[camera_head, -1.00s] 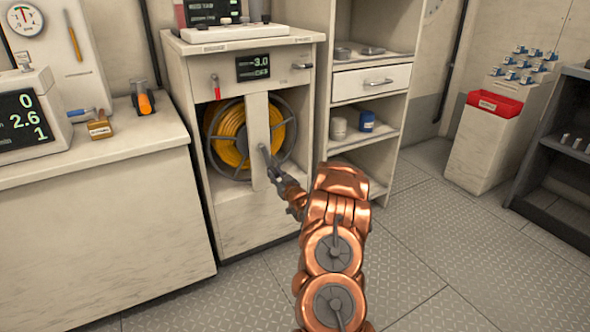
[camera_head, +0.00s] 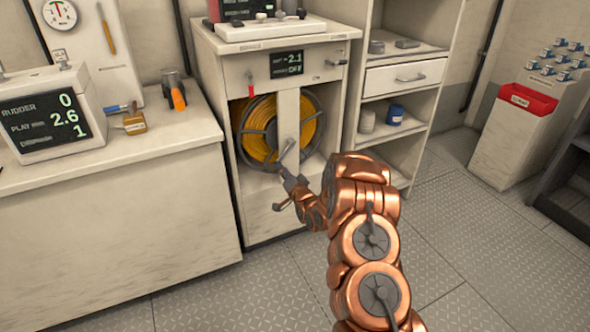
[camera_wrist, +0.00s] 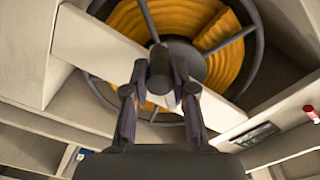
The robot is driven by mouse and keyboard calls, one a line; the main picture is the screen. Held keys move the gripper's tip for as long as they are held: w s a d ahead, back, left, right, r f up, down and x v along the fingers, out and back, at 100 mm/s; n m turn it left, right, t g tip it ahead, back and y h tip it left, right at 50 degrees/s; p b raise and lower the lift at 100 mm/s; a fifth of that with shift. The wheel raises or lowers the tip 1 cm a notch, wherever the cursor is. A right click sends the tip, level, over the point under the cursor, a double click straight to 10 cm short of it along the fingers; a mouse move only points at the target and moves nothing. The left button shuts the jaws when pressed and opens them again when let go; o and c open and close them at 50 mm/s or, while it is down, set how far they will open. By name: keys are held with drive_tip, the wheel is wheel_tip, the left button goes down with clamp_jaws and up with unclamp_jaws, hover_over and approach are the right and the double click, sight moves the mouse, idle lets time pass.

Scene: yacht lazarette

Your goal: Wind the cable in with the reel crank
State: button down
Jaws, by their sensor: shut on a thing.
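The reel (camera_head: 262,128) of yellow-orange cable sits in the open bay of the white cabinet (camera_head: 259,217), behind a pale upright bar (camera_head: 288,107). The crank (camera_head: 287,152) is at the front of that bar. My gripper (camera_head: 289,175) is at the crank's grip, low in front of the bar. In the wrist view my gripper (camera_wrist: 160,95) has a finger on each side of the dark crank grip (camera_wrist: 160,70) and is shut on it. The reel (camera_wrist: 240,55) shows behind. The cabinet's display (camera_head: 286,63) shows 2.1, with a smaller line that seems to say OFF.
A counter (camera_head: 100,165) with a rudder display box (camera_head: 45,115) stands left. Shelves with a drawer (camera_head: 404,76) stand right of the cabinet. A red-topped bin (camera_head: 527,100) is farther right. Bare metal floor (camera_head: 460,215) lies right of my arm.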

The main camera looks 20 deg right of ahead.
drive_tip(key=a+r+m, duration=0.3)
drive_tip(key=r+m, duration=0.3)
drive_tip(key=m, duration=0.3)
drive_tip(key=shift+r+b, duration=0.3)
drive_tip(key=shift+b, duration=0.05)
idle(0.3)
drive_tip(key=c, duration=0.9)
unclamp_jaws()
drive_tip(key=shift+s, duration=0.1)
drive_tip(key=shift+c, duration=0.2)
drive_tip(key=shift+s, duration=0.1)
drive_tip(key=s, duration=1.1)
drive_tip(key=shift+s+d, duration=0.35)
drive_tip(key=shift+s, duration=0.05)
